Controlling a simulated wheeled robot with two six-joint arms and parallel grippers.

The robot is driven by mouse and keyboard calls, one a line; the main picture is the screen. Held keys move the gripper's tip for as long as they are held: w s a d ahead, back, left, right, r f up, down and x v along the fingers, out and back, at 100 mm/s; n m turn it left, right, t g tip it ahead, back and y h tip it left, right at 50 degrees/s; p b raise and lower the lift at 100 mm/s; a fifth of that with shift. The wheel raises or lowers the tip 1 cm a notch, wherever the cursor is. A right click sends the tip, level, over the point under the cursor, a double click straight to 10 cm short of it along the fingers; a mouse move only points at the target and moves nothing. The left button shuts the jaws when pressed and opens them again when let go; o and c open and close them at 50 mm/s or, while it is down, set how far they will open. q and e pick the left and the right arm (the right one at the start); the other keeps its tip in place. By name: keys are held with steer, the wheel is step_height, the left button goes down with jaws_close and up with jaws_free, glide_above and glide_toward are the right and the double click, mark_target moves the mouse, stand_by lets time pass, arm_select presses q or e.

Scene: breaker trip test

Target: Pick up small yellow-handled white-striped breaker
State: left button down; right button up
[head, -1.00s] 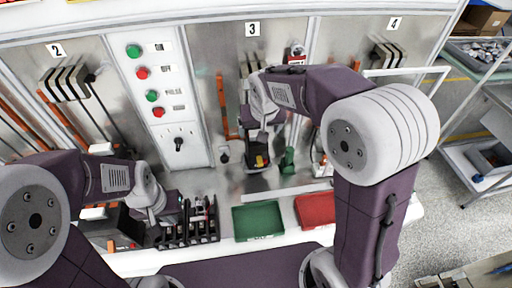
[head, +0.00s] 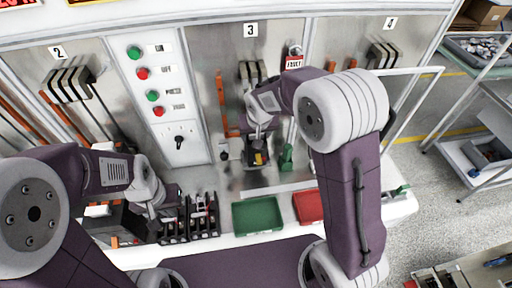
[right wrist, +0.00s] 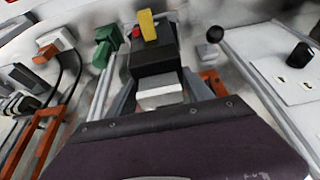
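A black breaker (head: 256,158) with a yellow handle and a small red part is in bay 3, low against the metal panel. The right wrist view shows its dark body (right wrist: 153,62), yellow handle and a pale block at its near end. My right gripper (head: 258,138) is directly over it. In the right wrist view, its grey fingers (right wrist: 160,84) lie on either side of the body; whether they press on it is unclear. My left gripper (head: 168,211) is low beside a black rack (head: 207,233) of dark units at the left; its finger opening is hidden.
A green tray (head: 257,216) and a red tray (head: 308,207) lie on the bench front. A green-handled part (head: 287,157) stands just right of the breaker. A button panel (head: 160,100) stands left of bay 3. A cart (head: 475,150) is at the far right.

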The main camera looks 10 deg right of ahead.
jaws_close()
arm_select(q)
steer(key=shift+w, duration=0.15)
arm_select(e)
steer(key=shift+w, duration=0.2)
